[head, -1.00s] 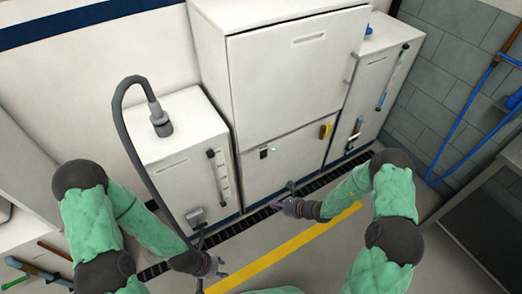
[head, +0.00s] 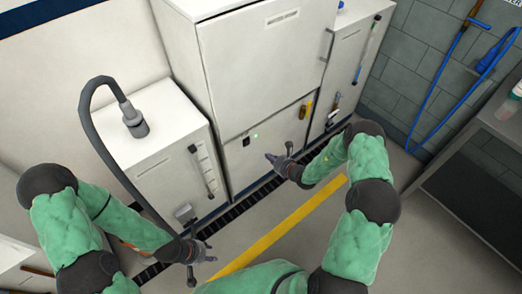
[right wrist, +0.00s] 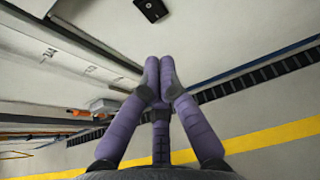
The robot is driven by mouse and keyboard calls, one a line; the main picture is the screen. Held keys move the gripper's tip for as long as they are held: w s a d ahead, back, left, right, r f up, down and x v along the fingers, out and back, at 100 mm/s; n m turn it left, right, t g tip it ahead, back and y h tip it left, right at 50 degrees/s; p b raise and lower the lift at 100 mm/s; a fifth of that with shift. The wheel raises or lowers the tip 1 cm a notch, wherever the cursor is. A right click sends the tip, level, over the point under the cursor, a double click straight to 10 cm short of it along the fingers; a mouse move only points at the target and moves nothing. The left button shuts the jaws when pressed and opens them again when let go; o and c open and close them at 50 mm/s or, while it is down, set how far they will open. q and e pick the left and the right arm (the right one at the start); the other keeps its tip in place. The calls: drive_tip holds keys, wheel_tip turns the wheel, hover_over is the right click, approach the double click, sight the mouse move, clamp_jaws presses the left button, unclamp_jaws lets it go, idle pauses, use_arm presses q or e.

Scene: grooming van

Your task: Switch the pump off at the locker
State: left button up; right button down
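The locker (head: 232,175) is the tall white cabinet in the middle of the head view. A small black switch (head: 246,140) sits on its lower panel, beside a lit green lamp (head: 256,135). The switch also shows at the top of the right wrist view (right wrist: 151,9); its setting is too small to read. My right gripper (head: 280,154) is in front of the lower panel, right of and below the switch in the picture, apart from it. My left gripper (head: 200,262) is low, left of the yellow line, with fingers spread and empty.
A white cabinet (head: 165,150) with a thick grey hose (head: 88,120) stands left of the locker; the hose runs down behind my left forearm. A yellow handle (head: 309,108) is on the locker's right. A grey bench (head: 495,125) stands at right. Floor around the yellow line (head: 285,228) is clear.

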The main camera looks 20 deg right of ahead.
drive_tip(key=b, duration=0.4)
approach(248, 141)
wheel_tip(248, 141, down, 4)
drive_tip(key=w, duration=0.2)
drive_tip(key=w+a, duration=0.1)
drive_tip(key=w, duration=0.1)
drive_tip(key=shift+w+a+r+b, duration=0.2)
drive_tip(key=shift+r+b, duration=0.1)
drive_tip(key=shift+b, duration=0.1)
drive_tip(key=shift+w+a+r, duration=0.1)
drive_tip(key=shift+w, duration=0.4)
